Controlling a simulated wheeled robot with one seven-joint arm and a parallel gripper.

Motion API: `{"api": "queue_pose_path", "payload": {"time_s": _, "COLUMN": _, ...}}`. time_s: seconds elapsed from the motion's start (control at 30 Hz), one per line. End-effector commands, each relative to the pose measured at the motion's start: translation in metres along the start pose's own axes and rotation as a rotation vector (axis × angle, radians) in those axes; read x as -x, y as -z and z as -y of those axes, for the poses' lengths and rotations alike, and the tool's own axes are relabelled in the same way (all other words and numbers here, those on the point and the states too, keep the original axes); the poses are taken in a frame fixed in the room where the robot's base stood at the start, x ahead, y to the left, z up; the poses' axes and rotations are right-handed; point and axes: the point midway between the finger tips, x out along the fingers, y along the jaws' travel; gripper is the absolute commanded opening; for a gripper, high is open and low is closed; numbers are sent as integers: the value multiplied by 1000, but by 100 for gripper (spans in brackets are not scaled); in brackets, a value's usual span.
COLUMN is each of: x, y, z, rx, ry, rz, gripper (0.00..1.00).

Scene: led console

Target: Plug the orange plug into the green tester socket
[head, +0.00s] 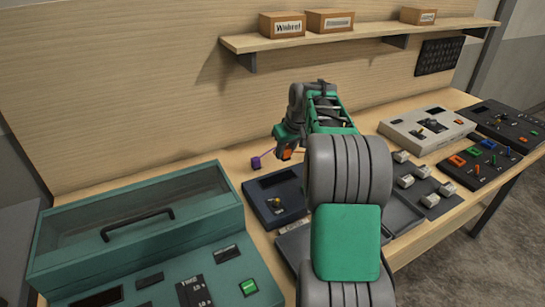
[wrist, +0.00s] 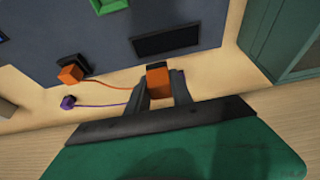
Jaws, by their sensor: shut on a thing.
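My gripper (wrist: 160,95) is shut on an orange plug (wrist: 157,80), seen between the fingers in the wrist view. In the head view the gripper (head: 286,147) is above the back edge of a dark blue console, with orange (head: 287,154) showing at its tip. An orange cable (wrist: 110,87) runs from the plug to an orange block (wrist: 70,73) at the console's edge. A green socket frame (wrist: 108,5) is partly in view at the top of the wrist view, on the dark console face (wrist: 205,15), apart from the plug. My arm covers part of the console in the head view.
A purple plug (wrist: 68,102) with a purple cable lies beside the console. A dark display (wrist: 166,40) is on the console face. A teal case (head: 135,225) stands at left. A black panel (head: 480,165) with coloured frames and levers is at right. A shelf (head: 350,33) holds boxes.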

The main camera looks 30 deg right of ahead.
Motion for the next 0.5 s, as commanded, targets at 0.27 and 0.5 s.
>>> {"api": "queue_pose_path", "payload": {"time_s": 0.27, "x": 1, "y": 0, "z": -1, "rx": 0, "ry": 0, "rz": -1, "gripper": 0}}
{"api": "queue_pose_path", "payload": {"time_s": 0.5, "x": 5, "y": -20, "z": -11, "rx": -3, "ry": -1, "rz": -1, "gripper": 0}}
